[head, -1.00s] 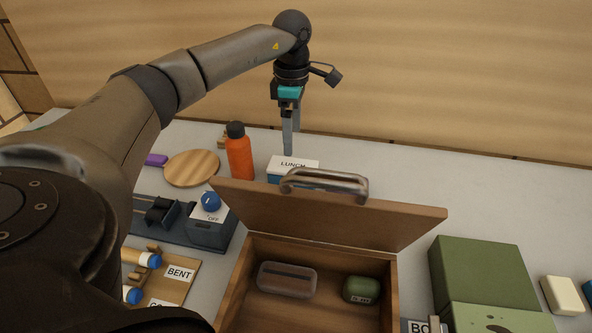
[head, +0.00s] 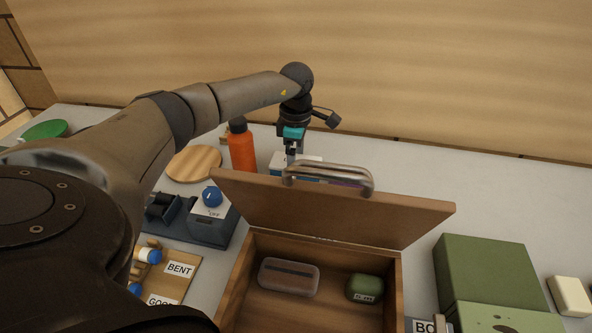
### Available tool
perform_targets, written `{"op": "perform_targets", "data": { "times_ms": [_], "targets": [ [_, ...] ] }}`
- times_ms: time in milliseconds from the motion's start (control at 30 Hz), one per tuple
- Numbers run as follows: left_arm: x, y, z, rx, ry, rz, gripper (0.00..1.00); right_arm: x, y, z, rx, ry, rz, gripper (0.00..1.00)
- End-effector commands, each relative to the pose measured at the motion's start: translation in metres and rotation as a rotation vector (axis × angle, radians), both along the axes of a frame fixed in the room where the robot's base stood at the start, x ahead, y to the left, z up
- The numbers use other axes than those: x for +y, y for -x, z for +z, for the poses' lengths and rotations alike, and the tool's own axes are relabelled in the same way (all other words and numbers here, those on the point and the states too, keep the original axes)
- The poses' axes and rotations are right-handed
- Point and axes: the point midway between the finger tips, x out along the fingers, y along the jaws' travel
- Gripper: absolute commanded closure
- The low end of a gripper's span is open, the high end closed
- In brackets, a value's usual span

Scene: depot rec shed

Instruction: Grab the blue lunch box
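The blue lunch box (head: 277,166) with a white top stands on the table at the back. It is mostly hidden behind the raised lid and handle of a wooden box and behind my gripper. My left gripper (head: 291,156) points down at the lunch box, with its fingers at the level of the box's top. The fingers are seen edge-on and their tips are hidden, so I cannot tell whether they are open or shut on it. My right gripper is not in view.
The open wooden box (head: 330,222) stands in front, its metal handle (head: 330,177) close to my gripper. An orange bottle (head: 242,152) stands just left of the lunch box. A green box (head: 490,272) is at right. The table is clear at the back right.

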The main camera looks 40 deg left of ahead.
Motion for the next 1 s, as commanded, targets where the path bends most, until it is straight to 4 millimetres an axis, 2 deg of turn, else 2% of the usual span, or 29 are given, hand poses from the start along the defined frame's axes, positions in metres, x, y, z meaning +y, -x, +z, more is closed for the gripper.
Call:
{"op": "perform_targets", "data": {
  "times_ms": [67,833,1000],
  "targets": [
    [0.0000,0.0000,0.0003,0.000,0.000,0.000,0.00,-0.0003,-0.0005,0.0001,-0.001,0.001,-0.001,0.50],
    [0.0002,-0.0002,0.0010,-0.001,0.000,0.001,0.86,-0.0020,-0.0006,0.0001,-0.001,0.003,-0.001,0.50],
    [0.0002,-0.0004,0.0014,-0.001,0.000,0.001,0.87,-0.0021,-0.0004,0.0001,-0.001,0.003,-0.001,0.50]
  ]
}}
